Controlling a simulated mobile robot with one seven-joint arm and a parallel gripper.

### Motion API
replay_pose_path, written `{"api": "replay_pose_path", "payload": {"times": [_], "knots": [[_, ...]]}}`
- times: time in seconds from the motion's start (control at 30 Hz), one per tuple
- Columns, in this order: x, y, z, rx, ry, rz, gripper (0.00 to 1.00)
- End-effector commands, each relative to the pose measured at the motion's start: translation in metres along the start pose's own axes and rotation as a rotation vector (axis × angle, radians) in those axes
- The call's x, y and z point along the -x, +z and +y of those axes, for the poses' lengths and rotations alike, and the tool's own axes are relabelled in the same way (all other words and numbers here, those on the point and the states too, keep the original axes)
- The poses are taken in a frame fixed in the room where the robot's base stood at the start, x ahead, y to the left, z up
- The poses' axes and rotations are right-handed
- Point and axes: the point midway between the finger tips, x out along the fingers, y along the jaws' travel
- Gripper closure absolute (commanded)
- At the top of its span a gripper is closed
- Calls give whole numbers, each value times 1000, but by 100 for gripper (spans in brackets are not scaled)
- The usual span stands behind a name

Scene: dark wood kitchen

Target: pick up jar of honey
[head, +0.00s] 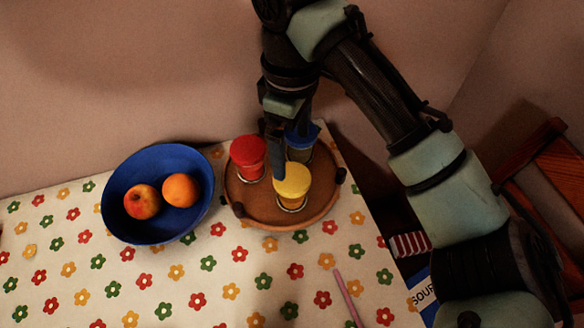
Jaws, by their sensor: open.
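Three jars with cloth-like lids stand close together on a round brown wooden tray (258,218). One has a red lid (247,151), one a yellow lid (291,181) and one a blue lid (301,137). No labels show from above, so I cannot tell for certain which jar is honey. My gripper (277,162) points down among the jars, open, with a finger between the red and yellow lids and in front of the blue one. The blue-lidded jar is partly hidden by it. Whether the fingers touch any jar is unclear.
A blue bowl (120,185) with a reddish fruit (142,202) and an orange fruit (181,190) stands left of the tray. A pink stick (348,297) lies on the flowered tablecloth (180,285). The wall is close behind. A wooden chair (553,185) is at the right.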

Motion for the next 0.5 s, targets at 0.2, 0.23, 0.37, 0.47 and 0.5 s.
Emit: {"api": "replay_pose_path", "payload": {"times": [0.2,0.23,0.37,0.47,0.5], "knots": [[-44,1,0,-1,-1,-1,0],[-49,1,0,-1,-1,-3,0],[-63,1,0,-1,-1,-2,0],[-68,0,0,-1,0,-1,0],[-71,0,-1,-1,0,-1,0]]}}
